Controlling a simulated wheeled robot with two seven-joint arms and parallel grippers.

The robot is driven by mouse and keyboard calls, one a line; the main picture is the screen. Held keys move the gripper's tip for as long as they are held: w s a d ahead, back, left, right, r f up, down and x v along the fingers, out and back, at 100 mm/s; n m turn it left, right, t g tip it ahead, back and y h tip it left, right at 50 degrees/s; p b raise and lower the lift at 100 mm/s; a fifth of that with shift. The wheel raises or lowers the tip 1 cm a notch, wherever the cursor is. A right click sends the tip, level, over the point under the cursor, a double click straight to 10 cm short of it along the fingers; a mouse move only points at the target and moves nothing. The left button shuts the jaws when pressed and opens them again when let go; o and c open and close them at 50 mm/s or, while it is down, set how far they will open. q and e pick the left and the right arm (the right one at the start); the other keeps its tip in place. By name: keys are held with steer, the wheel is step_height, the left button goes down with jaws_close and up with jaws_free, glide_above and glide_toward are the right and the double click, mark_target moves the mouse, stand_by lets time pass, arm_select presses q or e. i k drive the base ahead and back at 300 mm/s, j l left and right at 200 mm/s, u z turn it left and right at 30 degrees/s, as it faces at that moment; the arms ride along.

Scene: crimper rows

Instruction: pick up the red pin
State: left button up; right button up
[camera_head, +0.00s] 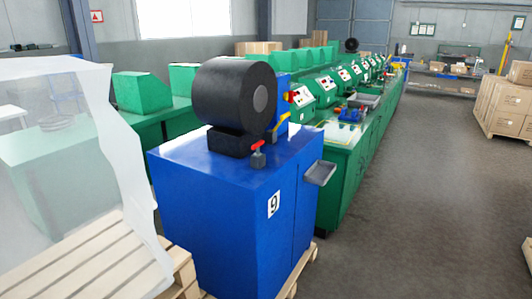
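A small red piece (257,145) shaped like a T-handle sits on a dark grey fitting (258,160) on top of the blue machine (230,215). It stands just in front of the large black cylinder (222,92). It is the only thing here that looks like a red pin, but it is too small to be sure. Neither of my grippers shows in the head view, and nothing is seen touching the red piece.
The blue machine, marked 9, stands on a wooden pallet with a grey tray (320,173) jutting from its side. Translucent sheeting (75,150) and a pallet (100,260) fill the left. Green machines (345,160) run behind. The floor (430,190) at right is clear before the boxes (505,108).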

mark_target(257, 145)
steer(key=i+l, duration=0.2)
steer(key=l, duration=0.2)
steer(key=i+l, duration=0.2)
steer(key=l, duration=0.15)
steer(key=i+l+u, duration=0.1)
steer(key=l, duration=0.3)
steer(key=i+l, duration=0.25)
steer(key=l, duration=0.15)
steer(key=i+l+u, duration=0.1)
steer(key=l, duration=0.25)
steer(key=i, duration=0.05)
